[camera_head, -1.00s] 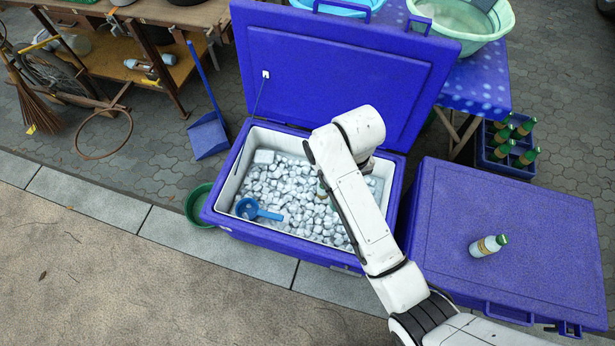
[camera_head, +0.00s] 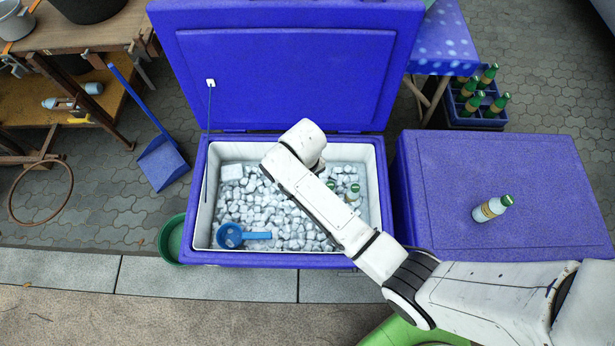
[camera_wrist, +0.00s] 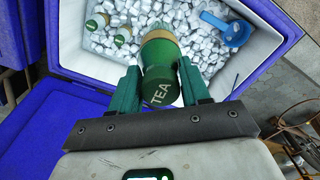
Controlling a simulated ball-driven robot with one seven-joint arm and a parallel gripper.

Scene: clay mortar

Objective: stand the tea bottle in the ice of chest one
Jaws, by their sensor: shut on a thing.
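The tea bottle (camera_wrist: 160,55), with a green cap marked TEA, is held between the green fingers of my gripper (camera_wrist: 158,70). The cap faces the wrist camera and the body points away towards the ice. I cannot tell whether it touches the ice. The open blue chest (camera_head: 203,190) is full of ice cubes (camera_head: 285,215), also seen in the wrist view (camera_wrist: 185,20). In the head view my arm hides the gripper and the held bottle. No label shows which chest is chest one.
Green-capped bottles (camera_head: 353,192) stand in the ice, right of my arm. A blue scoop (camera_head: 232,236) lies at the ice's front left. The raised lid (camera_head: 285,75) stands behind. A closed blue chest (camera_head: 540,165), right, has a bottle (camera_head: 492,208) on top. A bottle crate (camera_head: 470,120) stands behind.

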